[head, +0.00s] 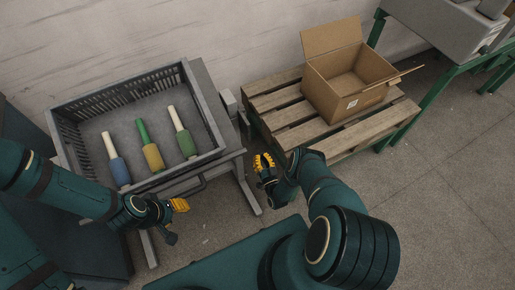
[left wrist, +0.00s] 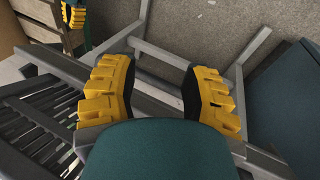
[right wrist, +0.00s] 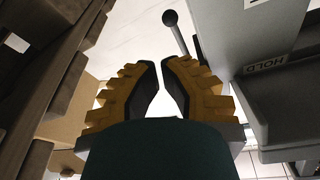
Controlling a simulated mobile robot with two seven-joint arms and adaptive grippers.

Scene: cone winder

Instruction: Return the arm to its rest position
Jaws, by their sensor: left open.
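My left gripper (head: 178,206) is open and empty, just in front of the grey crate's near side. In the left wrist view its yellow fingers (left wrist: 160,90) stand wide apart with nothing between them. My right gripper (head: 263,163) hangs low between the crate stand and the wooden pallet. In the right wrist view its fingers (right wrist: 160,72) are close together with a narrow gap and nothing seen between them; I cannot tell if they are fully shut. Its yellow fingers also show in the left wrist view's top left corner.
The grey crate (head: 119,88) on a stand holds three bobbins: blue (head: 120,171), yellow with a green tip (head: 153,157), green (head: 186,143). An open cardboard box (head: 345,98) stands on the pallet (head: 290,117). A grey machine (head: 440,35) is at the back right. Floor at right is clear.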

